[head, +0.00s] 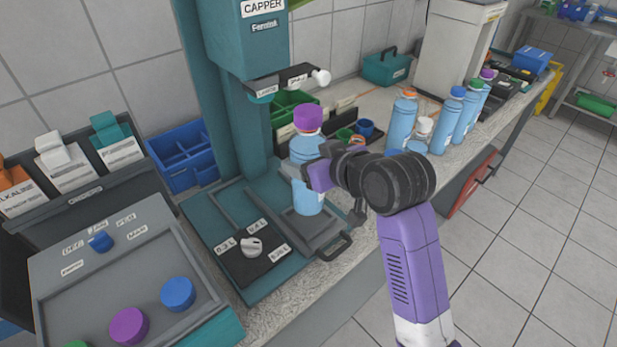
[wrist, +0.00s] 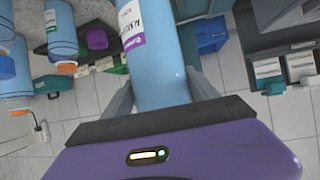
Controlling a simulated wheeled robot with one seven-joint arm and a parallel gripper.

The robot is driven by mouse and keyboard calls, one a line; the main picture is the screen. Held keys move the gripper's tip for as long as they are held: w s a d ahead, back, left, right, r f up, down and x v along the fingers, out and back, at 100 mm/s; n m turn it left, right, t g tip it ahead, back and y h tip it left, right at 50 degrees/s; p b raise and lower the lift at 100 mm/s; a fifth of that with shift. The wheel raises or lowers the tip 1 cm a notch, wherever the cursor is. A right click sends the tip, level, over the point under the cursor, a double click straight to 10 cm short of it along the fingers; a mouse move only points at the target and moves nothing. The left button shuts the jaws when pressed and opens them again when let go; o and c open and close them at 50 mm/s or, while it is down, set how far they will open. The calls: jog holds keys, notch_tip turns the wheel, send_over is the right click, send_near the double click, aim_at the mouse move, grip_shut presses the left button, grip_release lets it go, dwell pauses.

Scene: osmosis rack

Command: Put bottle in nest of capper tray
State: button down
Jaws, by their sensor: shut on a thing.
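A light blue bottle (head: 308,197) with a purple cap (head: 308,117) stands upright in my gripper (head: 314,175) under the capper (head: 240,35). My gripper is shut around the bottle's middle. The wrist view shows the bottle (wrist: 155,60) and its label between the two fingers. The bottle's base is over the grey capper tray (head: 322,237), which has a dark handle at its front right. The bottle hides the nest, and I cannot tell whether its base touches the tray.
A panel with a purple button (head: 129,326) and a blue button (head: 178,293) is at the left. Several blue bottles (head: 441,126) stand along the bench at the right. A blue bin (head: 186,157) and a green bin (head: 293,110) are behind the capper.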

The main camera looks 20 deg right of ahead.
jog(key=shift+f, duration=2.6)
jog(key=shift+c, duration=1.1)
grip_release()
jog(key=shift+f, duration=0.15)
jog(key=shift+s+r, duration=0.15)
jog(key=shift+r, duration=0.05)
jog(key=v, duration=1.1)
jog(key=shift+s+b, duration=0.3)
jog(key=shift+d+r, duration=0.1)
jog(key=shift+r, duration=0.05)
